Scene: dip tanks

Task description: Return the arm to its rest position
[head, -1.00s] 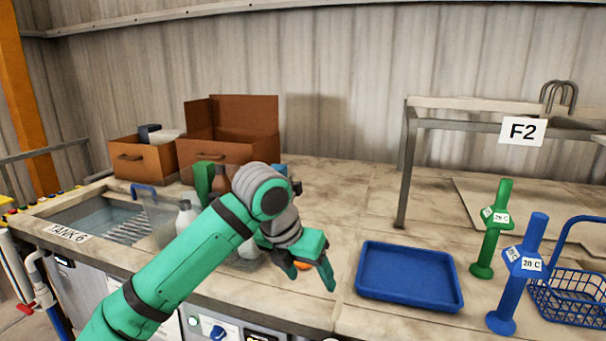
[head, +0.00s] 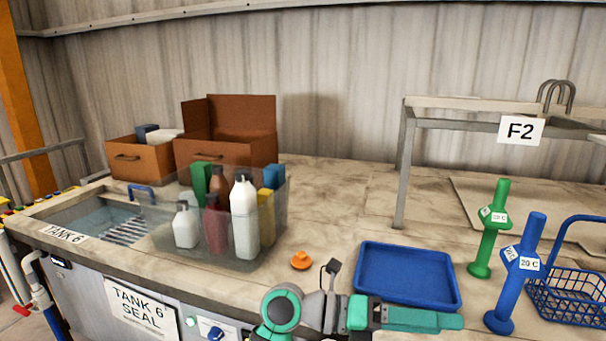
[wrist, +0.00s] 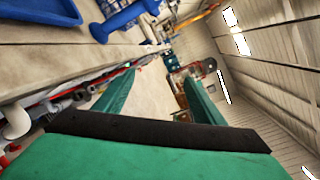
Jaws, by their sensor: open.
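My gripper (head: 458,320) is low at the bottom of the head view, in front of the blue tray, with its fingers pointing right. In the wrist view my gripper (wrist: 158,85) shows two green fingers spread apart with nothing between them. My arm is folded at the bottom of the head view, and its lower links are out of frame.
An orange knob-like piece (head: 301,261) sits on the bench, left of the blue tray (head: 365,297). A clear bin of bottles (head: 276,228) stands farther left by tank 6 (head: 100,222). Green (head: 489,230) and blue (head: 524,270) stands and a blue basket (head: 575,304) are at right.

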